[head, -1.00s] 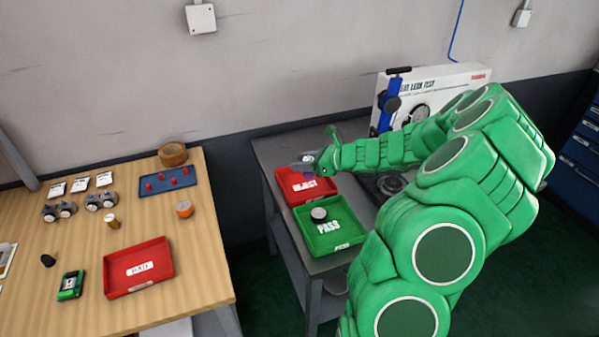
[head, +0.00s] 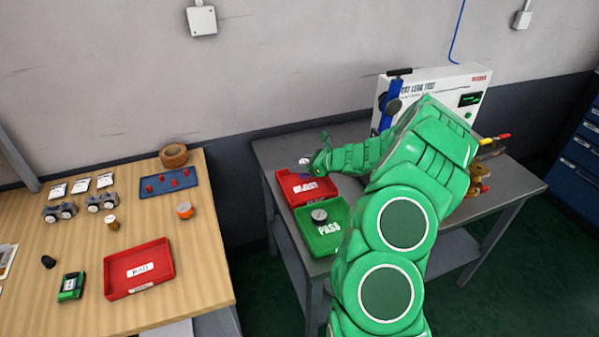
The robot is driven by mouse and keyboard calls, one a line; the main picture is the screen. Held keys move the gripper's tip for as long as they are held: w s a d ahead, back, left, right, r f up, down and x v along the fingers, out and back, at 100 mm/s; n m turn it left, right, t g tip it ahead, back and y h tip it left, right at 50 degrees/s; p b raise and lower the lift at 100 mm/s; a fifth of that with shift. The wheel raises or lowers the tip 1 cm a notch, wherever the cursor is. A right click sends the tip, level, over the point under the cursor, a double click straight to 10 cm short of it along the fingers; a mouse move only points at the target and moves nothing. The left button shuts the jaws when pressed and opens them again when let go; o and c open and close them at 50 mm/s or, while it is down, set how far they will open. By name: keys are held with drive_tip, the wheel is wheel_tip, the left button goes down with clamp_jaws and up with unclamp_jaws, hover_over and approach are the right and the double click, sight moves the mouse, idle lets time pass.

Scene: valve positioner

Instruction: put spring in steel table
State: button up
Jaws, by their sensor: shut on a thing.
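The steel table (head: 268,152) is grey and stands against the wall right of the wooden table. My gripper (head: 305,163) is over the table's left part, at the back edge of the red REJECT tray. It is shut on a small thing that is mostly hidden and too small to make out. I cannot pick out a spring for certain in the head view. My green arm covers the middle of the steel table.
The red REJECT tray (head: 318,196) and the green PASS tray (head: 332,238), with a round gauge (head: 319,216) in it, fill the table's left side. A white leak-test box (head: 470,80), a blue pump (head: 383,108) and a brass valve part (head: 480,175) stand farther right.

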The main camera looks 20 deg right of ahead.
drive_tip(key=shift+w+f, duration=0.3)
drive_tip(key=shift+f, duration=1.6)
drive_tip(key=shift+f, duration=0.1)
drive_tip(key=o, duration=1.1)
